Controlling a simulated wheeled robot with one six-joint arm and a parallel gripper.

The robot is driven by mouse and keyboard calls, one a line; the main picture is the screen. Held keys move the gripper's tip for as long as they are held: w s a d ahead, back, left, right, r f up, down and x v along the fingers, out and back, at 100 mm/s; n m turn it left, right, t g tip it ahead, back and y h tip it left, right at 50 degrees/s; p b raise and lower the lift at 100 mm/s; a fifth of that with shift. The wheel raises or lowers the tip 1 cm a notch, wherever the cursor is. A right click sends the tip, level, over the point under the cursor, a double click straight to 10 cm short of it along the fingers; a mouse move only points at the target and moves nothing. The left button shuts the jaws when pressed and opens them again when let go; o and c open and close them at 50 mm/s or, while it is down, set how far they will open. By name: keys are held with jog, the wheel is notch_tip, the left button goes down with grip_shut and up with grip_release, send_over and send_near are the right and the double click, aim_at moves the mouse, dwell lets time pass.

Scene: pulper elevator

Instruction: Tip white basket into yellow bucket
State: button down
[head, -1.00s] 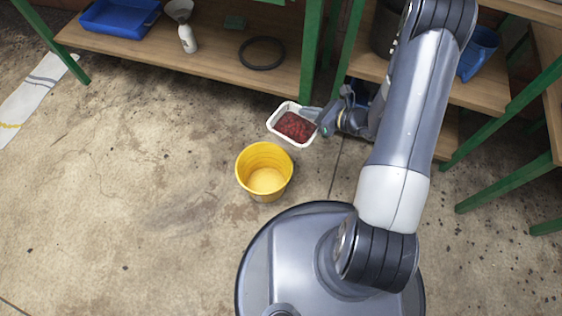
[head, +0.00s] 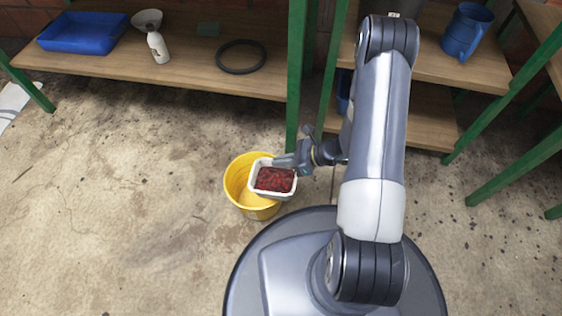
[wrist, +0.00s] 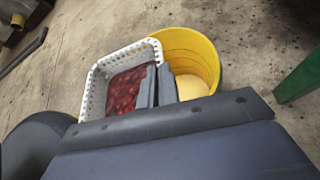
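The white basket (head: 274,193) holds a heap of dark red berries or cherries (head: 273,179). It is level and sits over the right part of the yellow bucket (head: 236,181) in the head view. My gripper (head: 291,163) is shut on the basket's wall at its upper right side. In the wrist view the fingers (wrist: 156,86) clasp the wall of the basket (wrist: 92,92), beside the bucket's opening (wrist: 192,50). The bucket stands upright on the floor; its visible bottom looks plain yellow. Part of its opening is hidden by the basket.
A blue jug (head: 464,32) is on the right shelf. The floor at left (head: 110,200) is clear.

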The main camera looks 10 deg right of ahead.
aim_at(269, 163)
jog(key=a+g+h+p, duration=0.1)
jog(key=g+h+p, duration=0.1)
jog(key=h, duration=0.1)
jog(key=w+a+r+m+g+h+p, duration=0.1)
jog(key=g+h+p, duration=0.1)
jog(key=h+p, duration=0.1)
jog(key=w+a+m+g+h+p, duration=0.1)
jog(key=g+h+p, duration=0.1)
jog(key=g+h, duration=0.1)
jog(key=shift+w+r+h, duration=0.25)
jog(key=shift+h, duration=0.05)
jog(key=shift+w+a+f+m+g+h, duration=0.45)
jog(key=shift+g+h, duration=0.25)
jog(key=shift+h, duration=0.2)
jog(key=shift+w+a+f+g+h+b, duration=0.15)
jog(key=shift+a+f+g+h+b, duration=0.15)
jog(key=shift+f+g+h+b, duration=0.35)
jog(key=h+b, duration=0.1)
jog(key=b, duration=0.1)
jog(key=w+a+g+b, duration=0.1)
jog(key=b, duration=0.1)
jog(key=m+g+h+b, duration=0.1)
jog(key=b, duration=0.1)
jog(key=shift+w+a+f+g+h, duration=0.15)
jog(key=shift+a+f+g+h, duration=0.1)
jog(key=shift+a+f+h, duration=0.1)
jog(key=shift+w+a+r+m+g+h, duration=0.15)
jog(key=shift+w+a+m+g+h, duration=0.15)
jog(key=shift+g+h, duration=0.35)
